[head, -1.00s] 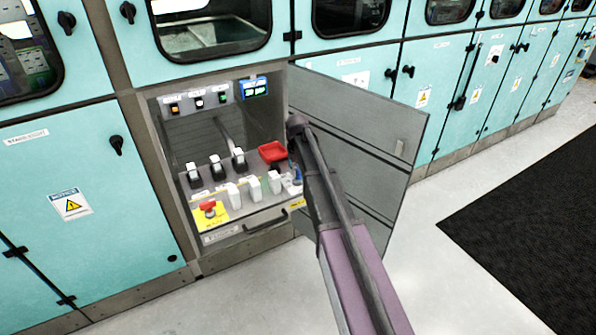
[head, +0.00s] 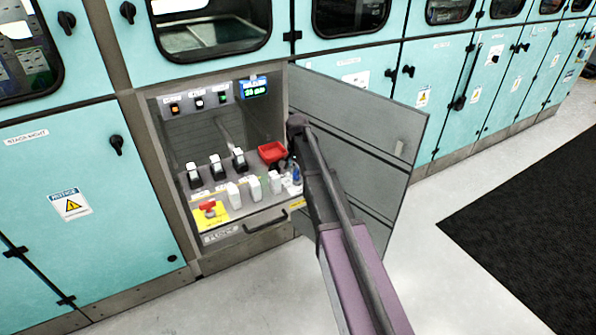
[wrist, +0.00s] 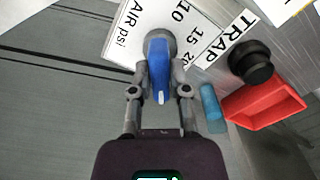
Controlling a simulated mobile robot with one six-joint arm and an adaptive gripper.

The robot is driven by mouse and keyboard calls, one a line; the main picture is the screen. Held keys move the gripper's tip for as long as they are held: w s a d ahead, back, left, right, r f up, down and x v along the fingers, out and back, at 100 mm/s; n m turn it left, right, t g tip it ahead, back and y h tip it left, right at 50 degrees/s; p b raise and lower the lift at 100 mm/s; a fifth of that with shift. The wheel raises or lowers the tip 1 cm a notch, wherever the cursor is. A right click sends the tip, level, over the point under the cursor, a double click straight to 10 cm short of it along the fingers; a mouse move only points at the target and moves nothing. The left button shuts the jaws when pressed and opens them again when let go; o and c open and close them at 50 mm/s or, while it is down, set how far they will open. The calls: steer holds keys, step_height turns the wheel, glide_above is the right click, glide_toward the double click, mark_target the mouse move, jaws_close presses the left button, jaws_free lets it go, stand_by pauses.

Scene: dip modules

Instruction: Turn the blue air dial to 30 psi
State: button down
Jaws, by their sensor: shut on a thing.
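The blue air dial (wrist: 158,72) is in the wrist view, on a white label (wrist: 124,28) reading "AIR psi" with 10, 15 and part of a 20 showing. A white mark shows on the end of the dial nearest my gripper. My gripper (wrist: 160,88) is shut on the dial, one finger along each side. The rest of the scale is hidden or out of frame. In the head view my arm reaches into the open cabinet's right side and hides the gripper. A small blue-framed display (head: 255,87) there shows a lit number that seems to be 20 psi.
A red tray (wrist: 262,101) and a black knob (wrist: 250,62) by a "TRAP" label sit right of the dial. A blue cylinder (wrist: 210,103) lies between gripper and tray. The open cabinet door (head: 365,125) stands close to my arm's right. Switches (head: 217,167) line the panel at left.

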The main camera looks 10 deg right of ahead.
steer(key=m, duration=0.7)
stand_by(0.5)
steer(key=c, duration=0.6)
jaws_free()
steer(key=shift+n, duration=0.3)
